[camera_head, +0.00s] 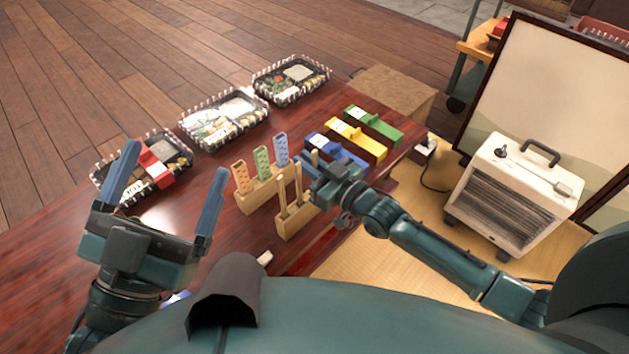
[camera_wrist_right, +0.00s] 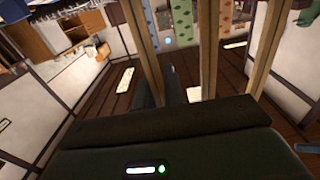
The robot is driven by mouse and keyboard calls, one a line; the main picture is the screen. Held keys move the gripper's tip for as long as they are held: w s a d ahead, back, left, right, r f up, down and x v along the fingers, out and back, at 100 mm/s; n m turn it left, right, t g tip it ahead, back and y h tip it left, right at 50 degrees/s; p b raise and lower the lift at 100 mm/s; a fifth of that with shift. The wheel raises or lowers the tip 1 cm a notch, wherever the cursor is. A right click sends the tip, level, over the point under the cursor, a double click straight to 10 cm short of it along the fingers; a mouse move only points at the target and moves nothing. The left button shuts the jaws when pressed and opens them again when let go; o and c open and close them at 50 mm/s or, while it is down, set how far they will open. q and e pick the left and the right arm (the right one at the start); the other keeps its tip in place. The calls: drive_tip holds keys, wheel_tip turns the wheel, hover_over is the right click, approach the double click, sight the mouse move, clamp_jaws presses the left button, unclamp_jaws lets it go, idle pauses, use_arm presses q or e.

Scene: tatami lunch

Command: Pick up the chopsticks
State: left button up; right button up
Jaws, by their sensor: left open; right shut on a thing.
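Pale wooden chopsticks (camera_head: 282,191) stand upright in a small wooden holder (camera_head: 293,226) near the right edge of the lacquered table. My right gripper (camera_head: 318,183) is at the right side of this holder, shut on a chopstick; its fingers partly hide the grip in the head view. In the right wrist view, several long wooden sticks (camera_wrist_right: 210,50) rise in front of the gripper, and one (camera_wrist_right: 143,50) runs down between the dark fingers (camera_wrist_right: 158,92). Whether the held chopstick is clear of the holder I cannot tell. My left gripper (camera_head: 172,165) is open and empty above the table's left part.
A second wooden holder (camera_head: 253,200) with orange, green and blue patterned pieces stands just behind. Blue (camera_head: 340,152), yellow (camera_head: 358,143) and green (camera_head: 375,127) boxes lie to the right. Three lunch boxes (camera_head: 225,120) line the far side. A heater (camera_head: 515,195) stands on the mat.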

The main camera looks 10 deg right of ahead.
clamp_jaws()
use_arm(q)
drive_tip(key=f+n+g+y+p, duration=0.1)
drive_tip(key=y+p, duration=0.1)
drive_tip(key=p, duration=0.2)
drive_tip(key=a+f+n+g+y+p, duration=0.1)
drive_tip(key=g+y+p, duration=0.1)
drive_tip(key=p, duration=0.3)
drive_tip(key=s+a+f+g+y+p, duration=0.1)
drive_tip(key=y+p, duration=0.1)
drive_tip(key=p, duration=0.3)
drive_tip(key=shift+s+a+f+n+g, duration=0.1)
drive_tip(key=shift+a+f+n+g, duration=0.05)
drive_tip(key=shift+a+n+g, duration=0.2)
use_arm(e)
wheel_tip(320, 180, up, 18)
drive_tip(key=shift+r, duration=0.25)
use_arm(q)
drive_tip(key=shift+d, duration=0.1)
use_arm(e)
drive_tip(key=shift+w, duration=0.15)
